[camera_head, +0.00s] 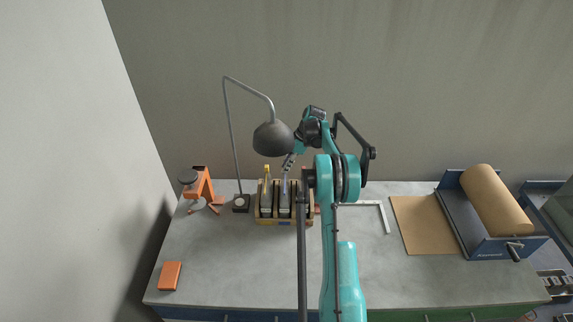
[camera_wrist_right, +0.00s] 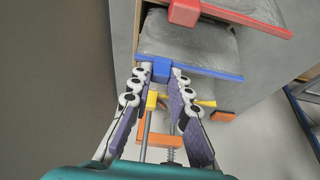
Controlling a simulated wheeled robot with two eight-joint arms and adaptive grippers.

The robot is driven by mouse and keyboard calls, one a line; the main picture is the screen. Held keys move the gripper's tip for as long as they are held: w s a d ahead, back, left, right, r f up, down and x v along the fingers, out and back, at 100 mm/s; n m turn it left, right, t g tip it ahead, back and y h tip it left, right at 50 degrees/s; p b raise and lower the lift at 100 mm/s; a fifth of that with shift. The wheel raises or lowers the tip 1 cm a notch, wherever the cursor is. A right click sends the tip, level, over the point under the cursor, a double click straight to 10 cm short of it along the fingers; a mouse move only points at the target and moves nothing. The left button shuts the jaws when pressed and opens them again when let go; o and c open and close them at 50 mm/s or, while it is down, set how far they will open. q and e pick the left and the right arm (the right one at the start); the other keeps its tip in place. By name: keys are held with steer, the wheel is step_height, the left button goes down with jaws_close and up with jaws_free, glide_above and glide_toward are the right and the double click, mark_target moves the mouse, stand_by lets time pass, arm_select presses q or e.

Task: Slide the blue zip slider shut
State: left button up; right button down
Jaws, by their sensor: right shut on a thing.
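The blue zip slider (camera_wrist_right: 161,70) sits at the left end of a blue zip strip (camera_wrist_right: 215,73) along a clear bag's edge in the right wrist view. My right gripper (camera_wrist_right: 160,72) is shut on this slider, with one finger on each side of it. In the head view my right gripper (camera_head: 288,163) is above the bag rack (camera_head: 285,221), and the slider is too small to make out clearly. My left gripper is not in view.
A red slider (camera_wrist_right: 185,12) and a yellow slider (camera_wrist_right: 152,100) are on neighbouring strips. A lamp (camera_head: 272,139) hangs close to my right gripper. An orange clamp (camera_head: 204,186) stands left. The front middle of the bench is clear.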

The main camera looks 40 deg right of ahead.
steer(key=s+a, duration=0.2)
steer(key=s+a+b, duration=0.1)
steer(key=s+a, duration=0.1)
steer(key=s, duration=0.1)
steer(key=s+a+b, duration=0.1)
steer(key=s+a, duration=0.1)
steer(key=s, duration=0.1)
steer(key=shift+a, duration=0.35)
steer(key=c, duration=1.4)
jaws_free()
steer(key=v, duration=1.2)
